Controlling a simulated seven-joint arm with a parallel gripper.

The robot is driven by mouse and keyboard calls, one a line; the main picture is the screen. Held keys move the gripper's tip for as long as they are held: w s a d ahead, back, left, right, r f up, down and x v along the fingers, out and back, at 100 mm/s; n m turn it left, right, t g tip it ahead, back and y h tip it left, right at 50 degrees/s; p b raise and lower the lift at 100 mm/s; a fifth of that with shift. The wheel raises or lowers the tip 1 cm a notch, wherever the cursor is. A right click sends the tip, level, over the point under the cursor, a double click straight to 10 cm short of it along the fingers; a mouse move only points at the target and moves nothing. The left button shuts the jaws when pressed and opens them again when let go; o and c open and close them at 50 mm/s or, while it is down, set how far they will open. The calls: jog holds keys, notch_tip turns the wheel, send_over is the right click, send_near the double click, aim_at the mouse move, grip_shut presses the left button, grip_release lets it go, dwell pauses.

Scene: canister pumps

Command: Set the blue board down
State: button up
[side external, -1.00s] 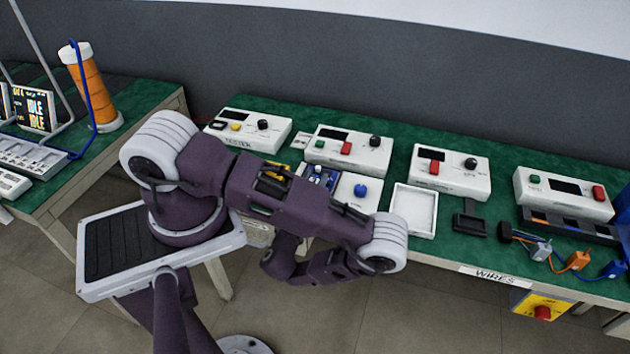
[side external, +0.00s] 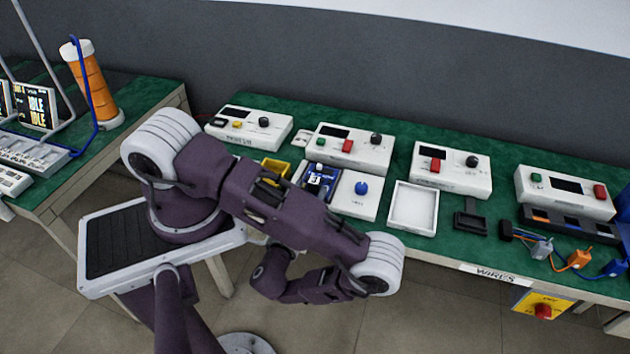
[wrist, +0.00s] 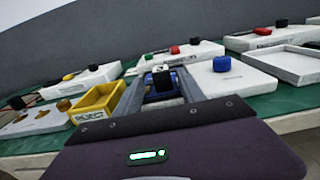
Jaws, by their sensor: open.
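The blue board (side external: 318,182) lies on the left part of a white fixture (side external: 345,208) that has a blue knob (side external: 361,188). Dark and white parts show on the board. In the wrist view the blue board (wrist: 178,80) appears ahead, partly hidden by my gripper (wrist: 161,72). My gripper's two fingers are spread, with the board seen between them. The side view shows the board uncovered with no fingers on it; there my gripper is hidden behind my arm.
A yellow reject bin (wrist: 97,101) stands left of the board. A white tray (side external: 413,206) is to the right of the fixture. White control boxes, such as the tester (side external: 249,128), line the back of the green table (side external: 480,252). Coloured wire connectors (side external: 578,260) lie farther right.

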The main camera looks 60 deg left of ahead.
jog(key=shift+v, duration=1.2)
jog(key=s+d+r+n+g+h, duration=0.2)
jog(key=s+r+n+g+h, duration=0.1)
jog(key=r+n, duration=0.5)
jog(key=s+d+r+n+g+h, duration=0.3)
jog(key=r+n+g, duration=0.2)
jog(key=r+n, duration=0.3)
jog(key=s+d+r+n+g+h, duration=0.2)
jog(key=r+n+g, duration=0.3)
jog(key=r+n, duration=0.3)
notch_tip(320, 180, up, 3)
jog(key=shift+s+d+f+n+h, duration=0.15)
jog(key=shift+s+n+h, duration=0.3)
jog(key=shift+h, duration=0.25)
jog(key=shift+o, duration=0.6)
jog(key=d+r+n+t+h, duration=0.2)
jog(key=d+r+t+h, duration=0.1)
jog(key=d+r+t, duration=0.1)
notch_tip(320, 180, up, 3)
jog(key=shift+f+t, duration=0.2)
jog(key=shift+t, duration=0.7)
jog(key=shift+d, duration=0.1)
